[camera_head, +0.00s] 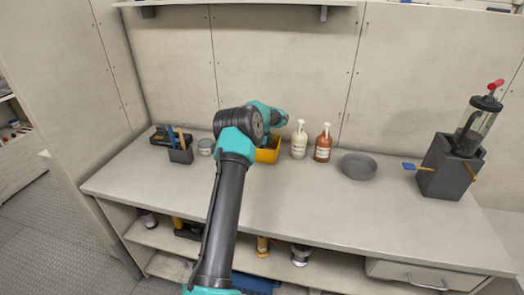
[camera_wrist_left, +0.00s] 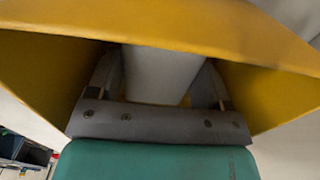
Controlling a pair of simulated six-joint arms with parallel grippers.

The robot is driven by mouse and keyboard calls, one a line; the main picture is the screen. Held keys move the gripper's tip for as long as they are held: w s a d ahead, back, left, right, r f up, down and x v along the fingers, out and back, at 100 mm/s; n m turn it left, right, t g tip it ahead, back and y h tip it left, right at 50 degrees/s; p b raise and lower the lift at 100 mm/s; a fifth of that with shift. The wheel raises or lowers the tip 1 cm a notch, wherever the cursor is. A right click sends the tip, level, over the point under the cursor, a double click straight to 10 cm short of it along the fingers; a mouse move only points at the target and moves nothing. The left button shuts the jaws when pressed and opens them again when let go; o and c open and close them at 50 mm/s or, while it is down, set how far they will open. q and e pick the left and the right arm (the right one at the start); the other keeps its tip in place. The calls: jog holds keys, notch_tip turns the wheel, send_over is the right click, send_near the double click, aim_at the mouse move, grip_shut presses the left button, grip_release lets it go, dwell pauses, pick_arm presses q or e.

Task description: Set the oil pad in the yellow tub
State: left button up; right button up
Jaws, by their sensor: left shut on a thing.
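The yellow tub (camera_head: 268,155) stands on the bench, partly hidden behind my left arm in the head view. Its yellow walls (camera_wrist_left: 170,22) surround the fingers in the wrist view. My left gripper (camera_wrist_left: 160,85) reaches down inside the tub and is shut on a pale grey-white thing, which I take to be the oil pad (camera_wrist_left: 155,70). The pad sits between the two fingers, within the tub's walls. Whether it touches the tub floor is hidden. In the head view the arm hides the fingers and the pad. My right gripper is not in view.
Right of the tub stand a white pump bottle (camera_head: 299,141), an amber pump bottle (camera_head: 323,145) and a grey round dish (camera_head: 359,166). Left are a tin (camera_head: 206,147) and a dark tool caddy (camera_head: 181,152). A dark box (camera_head: 446,170) holds a clear cylinder. The front bench is clear.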

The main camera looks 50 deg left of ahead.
pick_arm(q)
jog(key=shift+f, duration=0.1)
jog(key=o, duration=0.6)
notch_tip(320, 180, up, 12)
jog(key=shift+r, duration=0.15)
dwell(0.6)
